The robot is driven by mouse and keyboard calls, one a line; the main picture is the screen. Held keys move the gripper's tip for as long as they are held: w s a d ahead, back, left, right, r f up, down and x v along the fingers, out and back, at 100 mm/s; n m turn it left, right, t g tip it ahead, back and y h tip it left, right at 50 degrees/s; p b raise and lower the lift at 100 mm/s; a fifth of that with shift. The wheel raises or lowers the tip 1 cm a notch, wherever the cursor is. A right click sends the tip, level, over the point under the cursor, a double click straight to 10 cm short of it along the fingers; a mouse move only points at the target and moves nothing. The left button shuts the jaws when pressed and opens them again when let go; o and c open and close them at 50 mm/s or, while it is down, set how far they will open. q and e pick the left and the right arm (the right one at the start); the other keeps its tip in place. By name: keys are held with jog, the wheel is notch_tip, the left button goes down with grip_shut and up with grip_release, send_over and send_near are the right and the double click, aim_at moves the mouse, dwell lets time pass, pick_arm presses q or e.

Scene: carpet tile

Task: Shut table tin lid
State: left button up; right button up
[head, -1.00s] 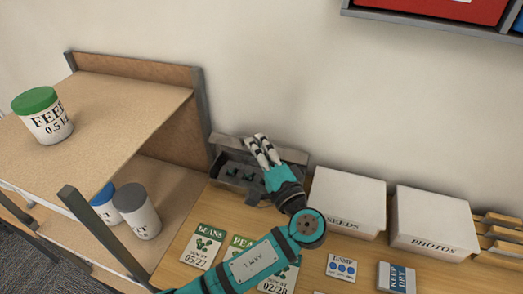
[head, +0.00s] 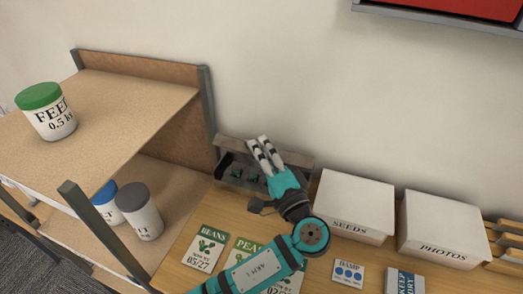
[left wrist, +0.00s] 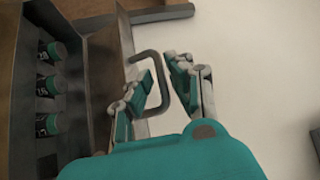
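The grey table tin (head: 229,181) stands at the back of the wooden table by the wall, its lid (head: 299,160) raised. Small dark pots with green tops show inside it; several line up at the left of the left wrist view (left wrist: 50,84). In that view a bent grey handle (left wrist: 163,88) sticks out from the lid (left wrist: 101,75). My left gripper (head: 263,143) is at the lid, fingers apart. In the left wrist view its fingertips (left wrist: 163,66) stand either side of the handle's outer bar, with no clear grip on it. My right gripper is not in view.
White boxes marked SEEDS (head: 350,203) and PHOTOS (head: 440,231) stand right of the tin. Seed packets (head: 207,245) lie in front, partly under my left arm. A shelf unit (head: 125,95) at the left holds a green-lidded FEED tub (head: 48,118).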

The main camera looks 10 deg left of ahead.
pick_arm(q)
jog(key=v, duration=1.2)
